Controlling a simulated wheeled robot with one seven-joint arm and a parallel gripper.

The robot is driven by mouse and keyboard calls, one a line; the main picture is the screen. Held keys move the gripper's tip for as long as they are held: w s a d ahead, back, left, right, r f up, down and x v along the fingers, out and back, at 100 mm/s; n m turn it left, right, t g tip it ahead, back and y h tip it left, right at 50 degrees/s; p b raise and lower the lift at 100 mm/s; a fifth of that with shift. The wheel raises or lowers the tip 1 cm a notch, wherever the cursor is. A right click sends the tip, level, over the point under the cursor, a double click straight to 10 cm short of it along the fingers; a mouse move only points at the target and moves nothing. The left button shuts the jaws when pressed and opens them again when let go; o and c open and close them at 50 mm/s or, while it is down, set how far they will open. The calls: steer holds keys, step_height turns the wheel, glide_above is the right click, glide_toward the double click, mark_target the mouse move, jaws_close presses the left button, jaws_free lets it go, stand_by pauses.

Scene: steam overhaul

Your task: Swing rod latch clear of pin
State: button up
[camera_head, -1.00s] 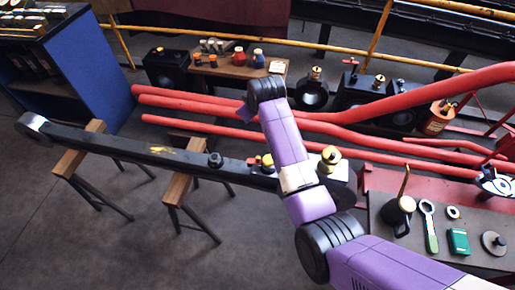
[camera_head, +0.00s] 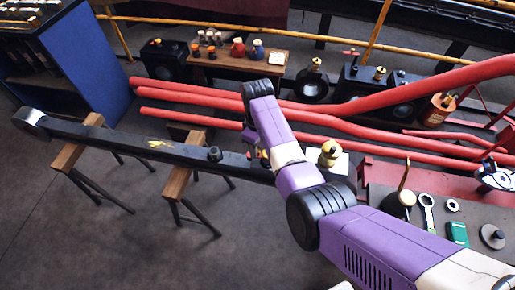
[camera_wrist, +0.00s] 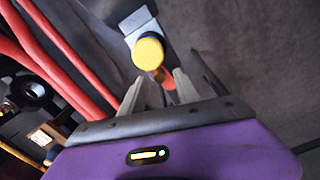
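The long black rod (camera_head: 120,139) lies across two trestles, with a round eye at its left end. In the wrist view a yellow round knob (camera_wrist: 148,53) sits on a grey metal block, with a red-orange piece (camera_wrist: 165,84) beside it. This is probably the latch, and I cannot make out its pin. My gripper (camera_wrist: 158,92) has its two grey fingers apart, one on each side of the red-orange piece, with no clear contact seen. In the head view, my arm largely hides this spot on the rod, and only small yellow and red bits (camera_head: 265,158) show.
Red pipes (camera_head: 210,93) run behind the rod. A brass fitting (camera_head: 329,153) stands right of my forearm. A bench (camera_head: 475,215) at right holds an oil can, a wrench and a green box. Two trestles (camera_head: 176,183) support the rod. Floor at front left is clear.

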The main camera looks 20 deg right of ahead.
steer(key=shift+f, duration=0.7)
jaws_close()
